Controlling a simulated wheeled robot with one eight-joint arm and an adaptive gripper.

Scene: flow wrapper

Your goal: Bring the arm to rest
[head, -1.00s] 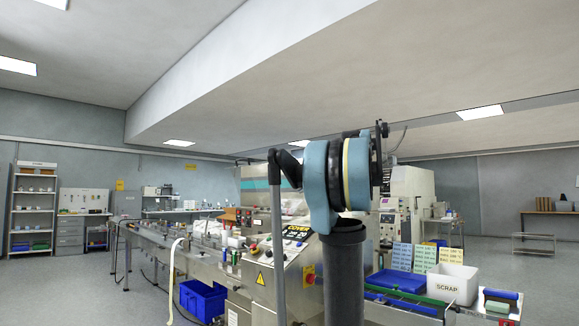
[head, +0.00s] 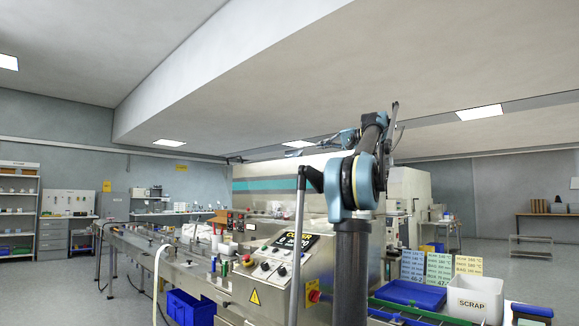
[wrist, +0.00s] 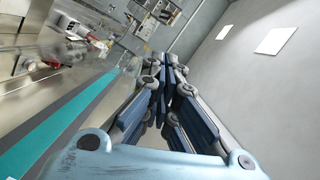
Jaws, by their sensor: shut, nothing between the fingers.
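My arm stands raised in front of the wrapping machine in the head view. Its far part reaches out behind the blue elbow joint, and my gripper (head: 300,146) shows small to the left of it, high over the machine. In the wrist view my gripper (wrist: 170,62) has its linked fingers drawn together, with nothing visible between them. The flow wrapper (head: 270,186), pale with a teal stripe, stands behind my arm. In the wrist view its teal stripe (wrist: 75,122) runs tilted along the left, apart from the fingers.
The control panel (head: 278,262) and conveyor (head: 150,255) lie below and left of my arm. A white scrap bin (head: 474,298), blue tray (head: 410,294) and label cards (head: 440,268) stand at the right. A blue crate (head: 190,307) sits low. Air above the machine looks clear.

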